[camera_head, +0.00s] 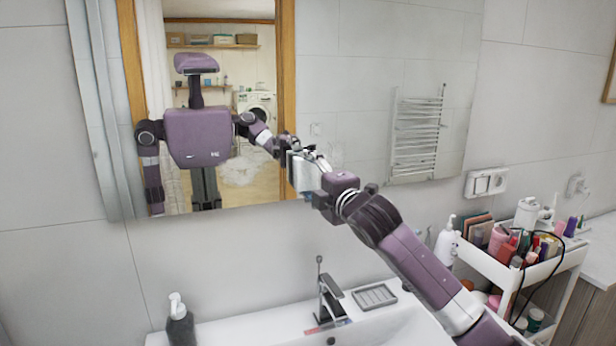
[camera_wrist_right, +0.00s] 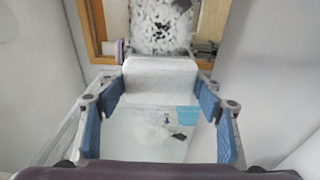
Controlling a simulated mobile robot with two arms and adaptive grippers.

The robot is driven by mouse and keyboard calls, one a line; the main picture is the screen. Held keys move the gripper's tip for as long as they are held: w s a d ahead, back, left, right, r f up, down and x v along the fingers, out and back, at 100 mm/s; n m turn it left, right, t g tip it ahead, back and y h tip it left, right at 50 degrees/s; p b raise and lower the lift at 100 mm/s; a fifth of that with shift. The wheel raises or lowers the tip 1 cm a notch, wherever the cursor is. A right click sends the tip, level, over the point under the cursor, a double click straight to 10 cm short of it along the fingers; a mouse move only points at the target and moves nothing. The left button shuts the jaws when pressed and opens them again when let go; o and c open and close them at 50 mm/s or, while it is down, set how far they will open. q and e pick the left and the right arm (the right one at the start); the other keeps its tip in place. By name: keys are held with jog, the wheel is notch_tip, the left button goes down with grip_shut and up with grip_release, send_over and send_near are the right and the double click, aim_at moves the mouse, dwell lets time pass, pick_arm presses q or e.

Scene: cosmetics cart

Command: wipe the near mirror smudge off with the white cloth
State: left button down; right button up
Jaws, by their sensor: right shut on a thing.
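The mirror (camera_head: 350,75) hangs on the tiled wall. A whitish, cloudy smudge (camera_head: 238,170) shows low on its glass, left of my right gripper. A fainter pale patch (camera_head: 334,153) shows just above the gripper. My right gripper (camera_head: 312,182) is raised at the mirror's lower edge and shut on the white cloth (camera_head: 304,172). In the right wrist view, the cloth (camera_wrist_right: 160,76) sits between the blue-padded fingers. I cannot tell whether the cloth touches the glass. My left gripper is not directly in view; the mirror reflects my body and arms.
Below are the white sink with a dark faucet (camera_head: 328,300), a soap dish (camera_head: 374,296) and a dark soap dispenser (camera_head: 179,322). A white cart (camera_head: 500,272) full of cosmetics stands at the right. A wall socket (camera_head: 486,182) is right of the mirror.

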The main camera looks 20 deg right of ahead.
jog(key=shift+w+p, duration=0.35)
jog(key=shift+w, duration=0.3)
